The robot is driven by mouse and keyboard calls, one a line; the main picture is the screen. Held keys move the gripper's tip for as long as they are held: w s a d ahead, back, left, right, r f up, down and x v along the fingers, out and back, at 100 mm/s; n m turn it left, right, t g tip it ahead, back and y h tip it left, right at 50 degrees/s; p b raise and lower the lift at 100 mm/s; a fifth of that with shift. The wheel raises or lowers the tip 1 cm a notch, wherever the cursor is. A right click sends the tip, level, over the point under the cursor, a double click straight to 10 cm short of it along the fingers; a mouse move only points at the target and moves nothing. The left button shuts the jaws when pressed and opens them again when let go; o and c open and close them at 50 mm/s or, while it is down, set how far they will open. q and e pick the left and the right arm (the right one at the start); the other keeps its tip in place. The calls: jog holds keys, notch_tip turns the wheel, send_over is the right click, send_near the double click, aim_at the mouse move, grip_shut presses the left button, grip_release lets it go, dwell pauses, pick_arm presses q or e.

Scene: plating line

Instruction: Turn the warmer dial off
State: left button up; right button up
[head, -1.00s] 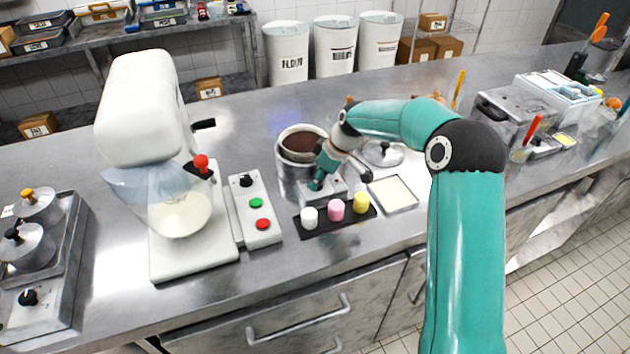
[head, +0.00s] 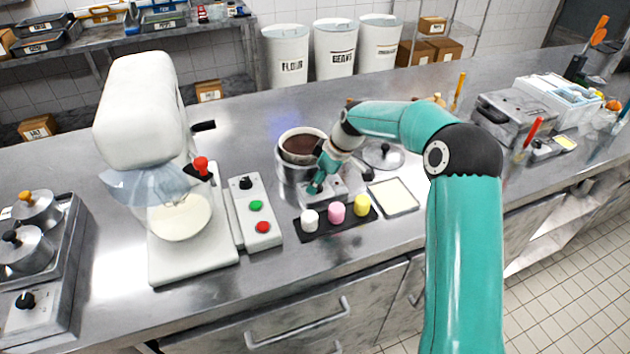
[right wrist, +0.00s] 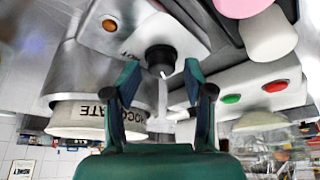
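The warmer dial (right wrist: 161,58) is a black knob with a pale mark on the warmer's light front panel (right wrist: 195,45). In the head view my right gripper hides it. The warmer (head: 290,172) is a round metal pot holding a dark-filled container marked as chocolate. My right gripper (head: 318,182) is at the panel on the warmer's front. In the right wrist view its fingers (right wrist: 162,78) are open, one on either side of the dial, with gaps between them and the knob. I cannot tell whether either touches it. My left gripper is not in view.
A black tray (head: 318,230) with white, pink and yellow jars lies just in front of the warmer. A mixer (head: 150,110) with a control box (head: 242,188) stands left. A pale square tray (head: 396,196) and a lid (head: 384,156) lie right. An amber lamp (right wrist: 109,25) is on the panel.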

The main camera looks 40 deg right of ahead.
dwell(0.3)
jog(key=v, duration=0.8)
jog(key=shift+f, duration=0.1)
dwell(0.5)
